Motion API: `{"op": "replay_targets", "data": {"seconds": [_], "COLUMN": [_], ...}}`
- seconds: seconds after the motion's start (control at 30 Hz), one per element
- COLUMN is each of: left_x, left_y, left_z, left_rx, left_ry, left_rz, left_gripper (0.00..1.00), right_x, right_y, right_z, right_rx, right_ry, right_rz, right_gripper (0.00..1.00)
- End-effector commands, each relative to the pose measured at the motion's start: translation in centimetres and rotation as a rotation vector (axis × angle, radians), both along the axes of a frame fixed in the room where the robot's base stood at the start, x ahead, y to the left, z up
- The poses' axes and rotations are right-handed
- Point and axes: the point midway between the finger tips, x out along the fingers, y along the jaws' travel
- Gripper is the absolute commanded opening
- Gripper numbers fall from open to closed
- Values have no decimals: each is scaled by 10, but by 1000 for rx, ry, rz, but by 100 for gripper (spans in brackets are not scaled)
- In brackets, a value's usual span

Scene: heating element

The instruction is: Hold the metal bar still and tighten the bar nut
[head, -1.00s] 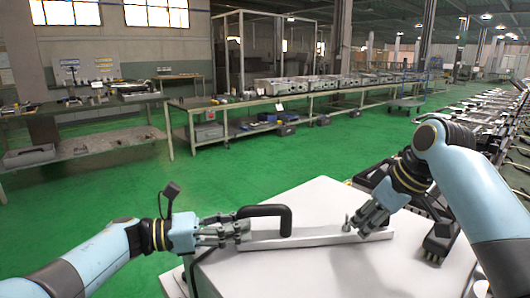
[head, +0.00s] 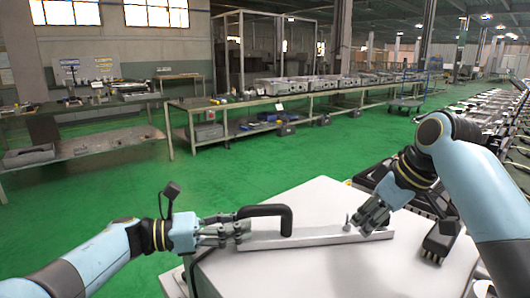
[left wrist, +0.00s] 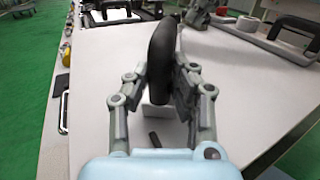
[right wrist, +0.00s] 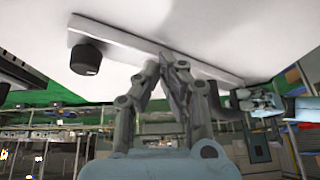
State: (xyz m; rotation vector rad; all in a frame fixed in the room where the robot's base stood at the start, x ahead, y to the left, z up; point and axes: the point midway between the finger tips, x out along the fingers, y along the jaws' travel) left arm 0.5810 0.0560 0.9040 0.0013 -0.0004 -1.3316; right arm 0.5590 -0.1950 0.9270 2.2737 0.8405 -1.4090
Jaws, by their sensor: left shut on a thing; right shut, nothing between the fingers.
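The metal bar (head: 315,239) lies along the white top. A black handle (head: 265,210) rises at its left end. My left gripper (head: 238,231) is at that end. In the left wrist view the handle (left wrist: 161,62) stands between the fingers, and the gripper (left wrist: 160,90) is shut on it. A small upright metal piece (head: 347,222), perhaps the bar nut, shows beside my right gripper (head: 358,222); its detail is too small to tell.
Black trays lie behind the right arm. The front of the top is clear. Long workbenches (head: 300,93) stand farther back.

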Motion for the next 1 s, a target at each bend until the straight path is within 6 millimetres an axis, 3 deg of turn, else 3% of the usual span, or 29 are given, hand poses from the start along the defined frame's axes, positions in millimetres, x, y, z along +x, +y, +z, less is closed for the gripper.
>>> {"op": "replay_targets", "data": {"seconds": [0.33, 0.73, 1.0], "left_x": [0, 0, 0], "left_y": [0, 0, 0], "left_z": [1, 1, 1], "left_rx": [-2, -2, -2], "left_ry": [-1, -1, -1], "left_rz": [0, 0, 0], "left_gripper": [0, 0, 0], "right_x": [2, 3, 24], "right_y": [0, -2, -27], "right_z": [44, 49, 54], "right_rx": [0, -2, 0], "right_ry": [-3, -1, -4], "right_rz": [0, 0, -1], "right_gripper": [0, 0, 0]}}
